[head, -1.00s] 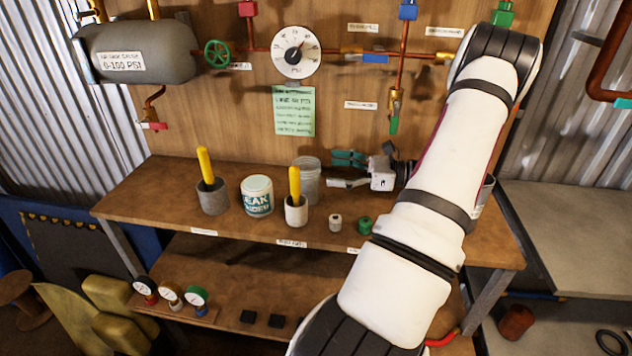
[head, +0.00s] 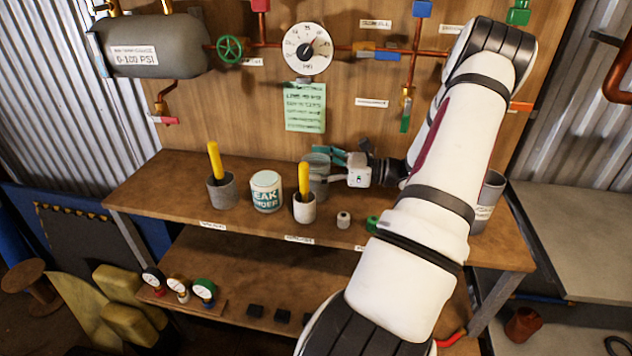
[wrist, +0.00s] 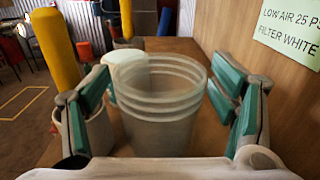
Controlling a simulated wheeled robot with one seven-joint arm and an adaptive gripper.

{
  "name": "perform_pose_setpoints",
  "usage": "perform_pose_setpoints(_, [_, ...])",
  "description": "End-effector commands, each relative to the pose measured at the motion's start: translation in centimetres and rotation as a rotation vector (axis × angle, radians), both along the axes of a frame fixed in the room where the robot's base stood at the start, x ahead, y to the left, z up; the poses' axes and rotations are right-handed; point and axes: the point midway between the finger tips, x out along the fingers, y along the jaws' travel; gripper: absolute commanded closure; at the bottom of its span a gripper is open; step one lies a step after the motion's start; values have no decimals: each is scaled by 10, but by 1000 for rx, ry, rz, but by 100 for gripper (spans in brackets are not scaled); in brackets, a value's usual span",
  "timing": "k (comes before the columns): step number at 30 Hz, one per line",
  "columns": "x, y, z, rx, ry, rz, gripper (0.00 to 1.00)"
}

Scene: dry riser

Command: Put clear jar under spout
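The clear jar (head: 316,176) stands upright on the wooden bench, behind the white cup with a yellow handle. My gripper (head: 326,165) reaches in from the right at the jar. In the wrist view the clear jar (wrist: 163,110) is between the two green-padded fingers of my gripper (wrist: 165,105). The fingers are spread, with a visible gap on the right side; contact on the left cannot be told. A copper pipe with a green-tipped spout (head: 405,115) hangs on the board, above and right of the jar.
A white cup with a yellow handle (head: 304,208) stands close in front of the jar. A leak finder can (head: 266,192), a grey cup (head: 222,190), a small white spool (head: 343,219) and a green piece (head: 373,224) share the bench. A grey container (head: 487,205) is at right.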

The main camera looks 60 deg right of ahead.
Motion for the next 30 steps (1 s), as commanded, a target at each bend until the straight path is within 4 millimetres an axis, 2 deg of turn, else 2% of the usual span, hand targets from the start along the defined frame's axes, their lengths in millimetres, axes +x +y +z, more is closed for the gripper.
perform_pose_setpoints(1, [0, 0, 0, 0, 0, 0, 38])
perform_pose_setpoints(9, [0, 0, 0, -1, 0, 0, 98])
perform_pose_setpoints(20, [0, 0, 7, -2, -1, 0, 98])
perform_pose_setpoints(26, [0, 0, 33, -5, -1, 0, 98])
perform_pose_setpoints(30, [0, 0, 61, -6, 0, 1, 98])
